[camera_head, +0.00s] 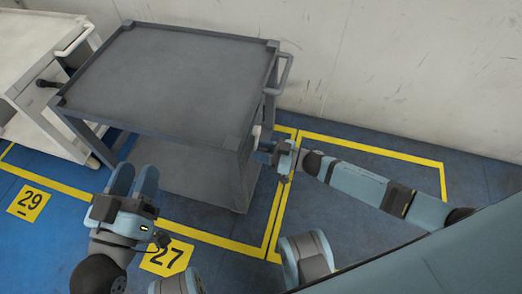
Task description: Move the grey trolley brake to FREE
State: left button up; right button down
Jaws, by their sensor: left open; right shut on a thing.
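The grey trolley (170,75) stands in the middle, with a flat empty top and a lower shelf. A small pale part on its right side, seemingly the brake lever (257,131), shows just above my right gripper. My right gripper (264,152) reaches in from the right and is shut on this part at the trolley's side; the fingers hide most of it. Any FREE marking is too small or hidden to read. My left gripper (134,180) is open and empty, in front of the trolley's near left side and apart from it.
A white trolley (30,110) with a black-handled part (48,83) stands at the left. A light wall (400,70) runs behind. Floor right of the grey trolley is clear apart from my arm.

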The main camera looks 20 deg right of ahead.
jog(key=n, duration=0.2)
jog(key=w+n, duration=0.1)
jog(key=shift+d+f, duration=0.15)
jog(key=shift+d, duration=0.1)
pick_arm(q)
jog(key=shift+s+r, duration=0.15)
jog(key=shift+r, duration=0.3)
pick_arm(e)
jog(key=shift+w+d+r+n, duration=0.15)
jog(key=shift+w+d+n, duration=0.5)
jog(key=shift+n, duration=1)
jog(key=shift+w+d+r+n, duration=0.2)
jog(key=shift+w+d+n, duration=0.45)
jog(key=shift+n, duration=0.95)
jog(key=shift+w+d+r+n, duration=0.15)
jog(key=shift+w+d+n, duration=0.2)
jog(key=shift+w+n, duration=0.9)
jog(key=shift+s+n, duration=0.35)
jog(key=shift+n, duration=0.15)
pick_arm(q)
jog(key=shift+f, duration=0.1)
pick_arm(e)
jog(key=shift+r, duration=0.15)
jog(key=c, duration=0.9)
grip_release()
